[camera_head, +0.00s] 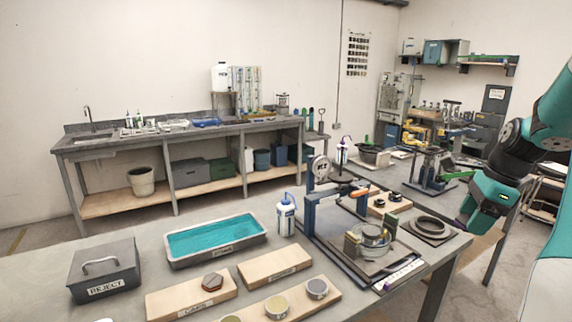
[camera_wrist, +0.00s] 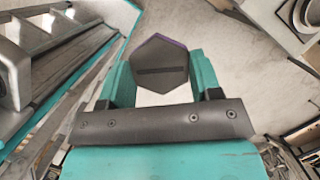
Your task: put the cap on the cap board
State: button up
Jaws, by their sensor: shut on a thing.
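My gripper (camera_wrist: 162,78) is shut on a dark hexagonal cap (camera_wrist: 162,62) with a purple edge and a dark slot across its face. The cap sits between the two teal fingers in the wrist view. In the head view my arm is at the right, beyond the bench's right end, and I cannot make out the held cap there. The cap board (camera_head: 165,303) is a pale wooden block with a label that seems to read CAPS, at the front of the bench. A reddish-brown hexagonal cap (camera_head: 212,281) rests on its right part.
A plain-topped wooden board (camera_head: 275,265) and another with several round pieces (camera_head: 300,305) lie right of the cap board. A REJECT box (camera_head: 105,270), a teal-filled tray (camera_head: 215,240), a bottle (camera_head: 286,216) and a press stand (camera_head: 310,205) stand on the bench.

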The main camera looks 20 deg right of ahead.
jog(key=w+a+f+n+g, duration=0.3)
jog(key=w+a+f+n, duration=0.8)
jog(key=a+f+n, duration=0.55)
jog(key=a, duration=0.1)
jog(key=a+f+n+g+h, duration=0.1)
jog(key=a+f+n, duration=0.3)
jog(key=a+n, duration=0.1)
jog(key=a+f+n+g+h, duration=0.1)
jog(key=a+f+n, duration=0.4)
jog(key=a, duration=0.1)
jog(key=shift+s+a+n, duration=0.25)
jog(key=shift+s, duration=0.1)
